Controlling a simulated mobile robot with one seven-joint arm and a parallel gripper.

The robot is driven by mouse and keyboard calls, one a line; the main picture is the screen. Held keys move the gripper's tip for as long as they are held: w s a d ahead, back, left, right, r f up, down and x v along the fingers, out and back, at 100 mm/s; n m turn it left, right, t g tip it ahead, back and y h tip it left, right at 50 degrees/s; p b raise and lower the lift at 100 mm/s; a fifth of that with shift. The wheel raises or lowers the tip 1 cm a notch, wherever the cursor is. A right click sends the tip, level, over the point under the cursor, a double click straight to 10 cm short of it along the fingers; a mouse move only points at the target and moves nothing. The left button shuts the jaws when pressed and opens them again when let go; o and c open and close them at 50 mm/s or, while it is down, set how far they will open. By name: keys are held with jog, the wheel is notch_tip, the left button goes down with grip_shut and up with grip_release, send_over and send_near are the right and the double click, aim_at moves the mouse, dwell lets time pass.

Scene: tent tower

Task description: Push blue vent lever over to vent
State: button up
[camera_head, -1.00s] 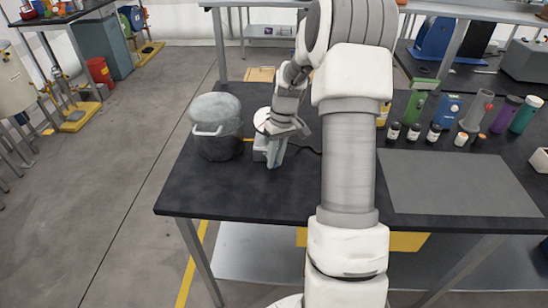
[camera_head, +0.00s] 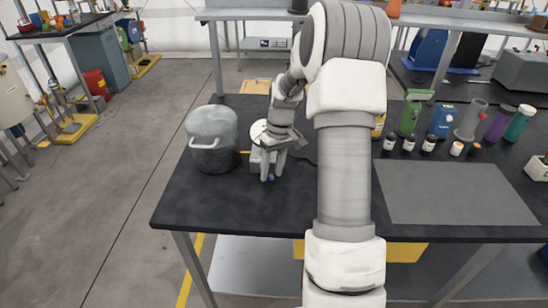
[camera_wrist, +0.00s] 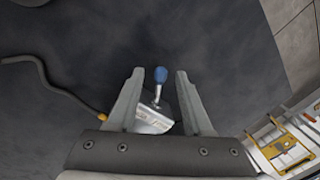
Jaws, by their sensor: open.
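The vent lever has a blue knob (camera_wrist: 161,74) on a thin metal stem. In the wrist view the stem rises from a small pale box (camera_wrist: 150,120) and stands nearly upright in the picture. My gripper (camera_wrist: 159,82) is open, with one finger on each side of the knob and stem. A gap shows on both sides, and neither finger visibly touches the lever. In the head view my gripper (camera_head: 272,170) is at the box (camera_head: 256,161), with a bit of the blue knob (camera_head: 271,178) showing by the fingertips. My gripper hides much of the box there.
A grey pot with a side handle (camera_head: 211,150) stands close left of the box. A dark cable (camera_wrist: 45,80) with an orange end lies left of the gripper. Several bottles (camera_head: 410,142) and a grey mat (camera_head: 450,192) are to the right. The black table's front is clear.

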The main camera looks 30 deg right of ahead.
notch_tip(320, 180, up, 17)
jog(key=d+p, duration=0.1)
jog(key=d, duration=0.1)
jog(key=shift+d+p, duration=0.35)
jog(key=s+a+r+t+h, duration=0.1)
jog(key=s+a+r, duration=0.2)
jog(key=a+r, duration=0.35)
jog(key=s+a+t, duration=0.2)
jog(key=s+a, duration=0.5)
jog(key=s, duration=0.3)
jog(key=s+a+t, duration=0.2)
jog(key=s+a, duration=0.5)
jog(key=s, duration=0.3)
jog(key=shift+f+m+t+h, duration=0.3)
jog(key=shift+m+t+h, duration=0.1)
jog(key=shift+d, duration=0.1)
